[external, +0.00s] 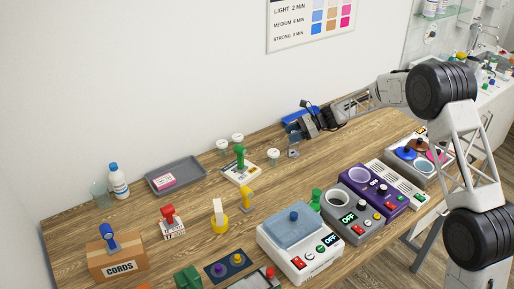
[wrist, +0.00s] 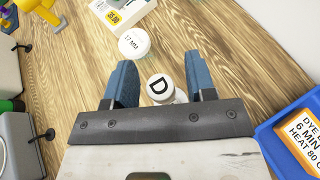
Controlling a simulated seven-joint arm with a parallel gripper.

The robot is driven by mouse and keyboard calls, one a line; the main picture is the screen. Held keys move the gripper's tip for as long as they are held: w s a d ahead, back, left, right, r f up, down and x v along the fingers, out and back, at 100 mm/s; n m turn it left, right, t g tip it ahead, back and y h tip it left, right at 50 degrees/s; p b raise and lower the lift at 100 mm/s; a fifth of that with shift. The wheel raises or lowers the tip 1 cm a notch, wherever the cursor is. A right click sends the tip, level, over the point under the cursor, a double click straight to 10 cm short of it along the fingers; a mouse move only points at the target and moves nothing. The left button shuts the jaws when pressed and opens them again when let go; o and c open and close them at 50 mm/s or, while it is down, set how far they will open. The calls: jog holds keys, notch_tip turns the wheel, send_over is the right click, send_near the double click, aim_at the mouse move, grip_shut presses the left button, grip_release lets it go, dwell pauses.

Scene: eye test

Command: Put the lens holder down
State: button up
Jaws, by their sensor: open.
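A small white round-topped piece marked "D" (wrist: 159,86), likely the lens holder, shows between my fingertips in the wrist view. A bit of grey shows at its lower right; the rest is hidden. In the external view a small grey piece (external: 293,153), probably the same one, stands on the table just below my gripper (external: 298,135). My gripper (wrist: 163,76) is open, with one blue finger on each side of the piece and a gap visible at the left. I cannot tell whether the right finger touches it.
A white lid marked "17 MM" (wrist: 133,43) lies close by, ahead-left in the wrist view. A blue tray (wrist: 270,137) with a dye card is at the right. Jars (external: 222,147) and a grey tray (external: 175,175) stand along the wall. Machines (external: 345,215) line the front edge.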

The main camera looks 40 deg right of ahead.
jog(key=v, duration=1.1)
jog(key=shift+r, duration=0.1)
dwell(0.5)
jog(key=s+a+r+n+g+h, duration=0.2)
jog(key=s+a+r+n, duration=0.2)
jog(key=s+a, duration=0.4)
jog(key=s+a+r+n+g+h, duration=0.1)
jog(key=s+a+r+n+h, duration=0.25)
jog(key=s, duration=0.65)
jog(key=s+a+r+n+g, duration=0.2)
jog(key=s+a+r+n, duration=0.25)
jog(key=s+a, duration=0.35)
jog(key=s+a+n+h, duration=0.1)
jog(key=s+n+h, duration=0.1)
jog(key=s, duration=0.8)
jog(key=s+a+f+n+t+h, duration=0.1)
jog(key=s+n, duration=0.4)
jog(key=s, duration=0.5)
jog(key=s+a+n+h, duration=0.2)
jog(key=s+n+h, duration=0.2)
jog(key=s, duration=0.7)
jog(key=shift+a+f+t, duration=0.15)
jog(key=shift+a+t, duration=0.15)
jog(key=shift+a, duration=0.05)
jog(key=shift+s, duration=0.1)
